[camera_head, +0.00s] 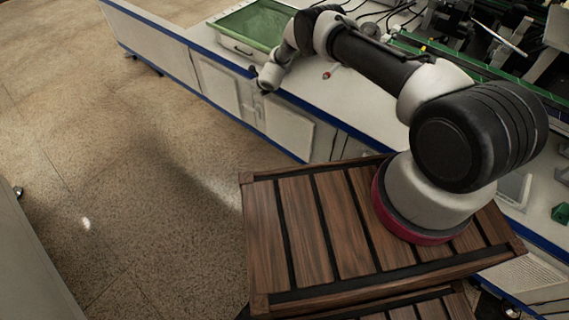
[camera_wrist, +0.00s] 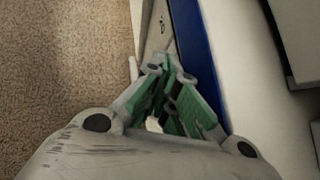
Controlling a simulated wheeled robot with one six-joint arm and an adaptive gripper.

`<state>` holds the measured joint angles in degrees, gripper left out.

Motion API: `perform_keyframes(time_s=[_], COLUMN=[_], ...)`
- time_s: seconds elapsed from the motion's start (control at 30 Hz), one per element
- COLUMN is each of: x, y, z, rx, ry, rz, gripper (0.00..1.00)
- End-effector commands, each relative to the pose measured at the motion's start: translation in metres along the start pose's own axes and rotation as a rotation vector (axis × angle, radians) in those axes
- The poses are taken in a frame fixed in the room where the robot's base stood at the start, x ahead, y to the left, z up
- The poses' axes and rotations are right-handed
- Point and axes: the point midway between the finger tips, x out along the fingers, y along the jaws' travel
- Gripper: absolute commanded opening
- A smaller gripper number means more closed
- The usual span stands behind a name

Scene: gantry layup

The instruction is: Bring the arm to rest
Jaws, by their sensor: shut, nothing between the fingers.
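My arm stretches from its base on the slatted wooden platform (camera_head: 290,225) up and left over the white workbench (camera_head: 345,105). My gripper (camera_head: 264,89) hangs at the bench's blue front edge, below the green-lined tray, pointing downward. In the wrist view my gripper (camera_wrist: 170,66) has its green-and-grey fingers drawn together, with nothing held between them. Beyond the fingers are the bench's blue edge (camera_wrist: 197,45) and the cabinet front (camera_wrist: 155,28). How far the fingertips are from the edge is hard to tell.
The green-lined tray (camera_head: 262,22) stands on the bench beside my wrist. A small red-tipped item (camera_head: 327,74) lies near my forearm. Dark equipment and cables crowd the upper right. A green block (camera_head: 561,213) is at far right. The speckled floor (camera_head: 120,180) at left is open.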

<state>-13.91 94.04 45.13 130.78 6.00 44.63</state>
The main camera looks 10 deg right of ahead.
Motion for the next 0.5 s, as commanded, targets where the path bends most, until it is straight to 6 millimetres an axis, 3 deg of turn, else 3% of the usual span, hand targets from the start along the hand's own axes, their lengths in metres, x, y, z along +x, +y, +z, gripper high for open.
perform_keyframes(time_s=[0.3, 0.5], x=[-0.042, -0.061], y=[-0.001, -0.001], z=[0.043, 0.062], rx=[-0.001, -0.001], ry=[-0.002, -0.002], rz=[-0.002, -0.002], gripper=[0.00, 0.00])
